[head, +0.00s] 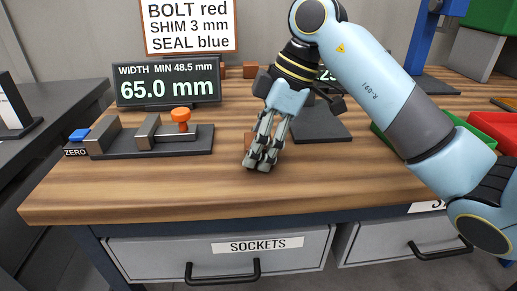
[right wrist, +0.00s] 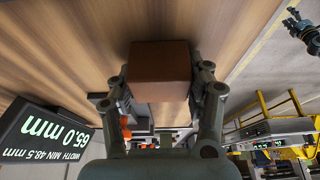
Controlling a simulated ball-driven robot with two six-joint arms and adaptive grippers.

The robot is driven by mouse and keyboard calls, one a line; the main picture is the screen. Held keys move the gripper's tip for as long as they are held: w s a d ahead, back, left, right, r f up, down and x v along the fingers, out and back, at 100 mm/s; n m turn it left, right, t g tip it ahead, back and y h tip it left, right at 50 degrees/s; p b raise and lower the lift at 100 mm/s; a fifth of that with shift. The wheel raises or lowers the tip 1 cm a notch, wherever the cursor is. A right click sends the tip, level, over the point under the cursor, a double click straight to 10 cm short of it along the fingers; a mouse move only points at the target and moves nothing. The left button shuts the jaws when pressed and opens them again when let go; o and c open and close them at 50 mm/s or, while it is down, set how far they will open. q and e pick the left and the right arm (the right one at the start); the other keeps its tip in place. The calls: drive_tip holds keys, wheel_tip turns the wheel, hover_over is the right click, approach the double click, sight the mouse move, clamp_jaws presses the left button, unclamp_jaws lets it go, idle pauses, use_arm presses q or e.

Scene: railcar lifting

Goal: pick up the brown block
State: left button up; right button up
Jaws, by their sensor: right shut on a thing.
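The brown block (right wrist: 160,68) sits between the two fingers of my right gripper (right wrist: 160,82) in the right wrist view. The gripper is shut on it, with a finger at each side. In the head view my right gripper (head: 258,164) points down over the front middle of the wooden bench. Only a small brown part of the block (head: 249,137) shows there, behind the fingers. Whether the block touches the bench top is hard to tell. A small dark claw (right wrist: 304,30), seemingly my left gripper, shows at the right wrist view's upper right; its jaws are too small to read.
A measuring fixture (head: 200,141) with an orange knob stands left of the gripper, before a display (head: 168,83) reading 65.0 mm. A dark plate (head: 322,124) lies behind the gripper. Red (head: 495,127) and green bins stand right. The front strip of bench is clear.

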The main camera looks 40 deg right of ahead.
drive_tip(key=shift+r, duration=0.1)
drive_tip(key=shift+r, duration=0.5)
drive_tip(key=v, duration=0.2)
drive_tip(key=p+v, duration=0.1)
drive_tip(key=shift+a+r, duration=0.2)
drive_tip(key=shift+r, duration=0.15)
drive_tip(key=s+d+r+p, duration=0.5)
drive_tip(key=s+r+p, duration=0.1)
drive_tip(key=s, duration=0.3)
drive_tip(key=shift+s+d+r+p, duration=0.2)
drive_tip(key=shift+p, duration=0.1)
